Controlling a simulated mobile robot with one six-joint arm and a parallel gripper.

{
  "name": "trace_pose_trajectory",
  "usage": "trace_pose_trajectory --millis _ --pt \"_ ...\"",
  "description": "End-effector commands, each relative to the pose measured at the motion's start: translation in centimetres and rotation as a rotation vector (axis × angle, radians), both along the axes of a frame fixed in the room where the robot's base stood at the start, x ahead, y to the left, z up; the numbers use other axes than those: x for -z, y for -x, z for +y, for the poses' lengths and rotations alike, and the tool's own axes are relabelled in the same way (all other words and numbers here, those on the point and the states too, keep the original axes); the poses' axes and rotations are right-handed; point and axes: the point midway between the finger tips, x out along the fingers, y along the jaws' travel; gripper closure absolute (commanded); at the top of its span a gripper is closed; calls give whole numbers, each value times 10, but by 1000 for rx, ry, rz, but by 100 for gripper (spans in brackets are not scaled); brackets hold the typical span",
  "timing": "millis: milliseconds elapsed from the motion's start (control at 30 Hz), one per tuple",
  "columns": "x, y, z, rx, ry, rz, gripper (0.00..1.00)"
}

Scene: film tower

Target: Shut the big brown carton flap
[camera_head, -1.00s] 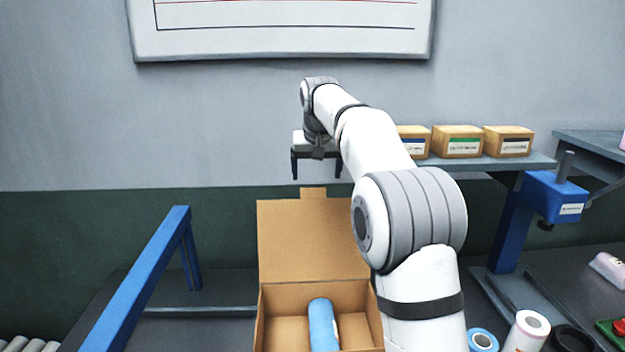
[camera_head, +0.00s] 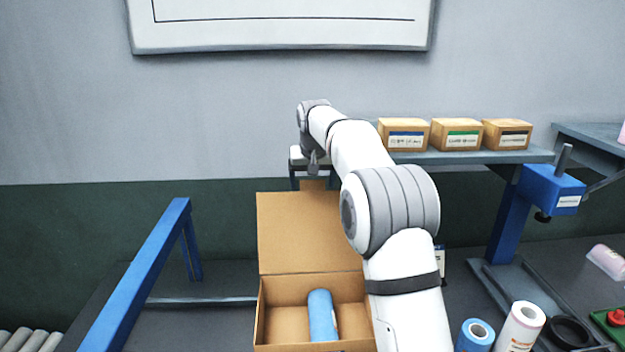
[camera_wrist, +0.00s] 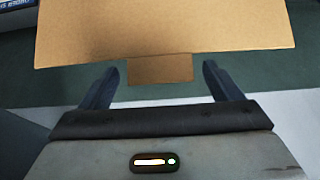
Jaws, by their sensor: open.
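The big brown carton (camera_head: 262,318) stands open in the head view, with a blue roll (camera_head: 322,316) lying inside. Its flap (camera_head: 300,235) stands upright at the back, with a small tab (camera_head: 313,185) at its top edge. My gripper (camera_head: 311,184) is open at the top of the flap, its fingers partly hidden behind it. In the wrist view, the flap (camera_wrist: 165,28) spans the upper part. The tab (camera_wrist: 160,69) reaches between the two open fingers (camera_wrist: 158,80) and appears apart from both.
Several small boxes (camera_head: 456,134) sit on a shelf (camera_head: 480,157) at the right. A blue rail (camera_head: 140,275) stands at the left. Rolls (camera_head: 522,325) and a black ring (camera_head: 568,332) stand at the lower right.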

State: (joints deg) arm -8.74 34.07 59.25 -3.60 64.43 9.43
Motion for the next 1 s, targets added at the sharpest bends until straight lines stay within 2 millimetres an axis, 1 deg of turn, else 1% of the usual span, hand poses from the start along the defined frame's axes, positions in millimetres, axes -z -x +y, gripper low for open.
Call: trace_pose_trajectory --millis 67,800,833,1000 --pt "0 0 0 0 0 0 16" --pt "-1 0 0 0 0 0 77" --pt "-1 0 0 0 0 0 78" --pt "0 0 0 0 0 -6 78"
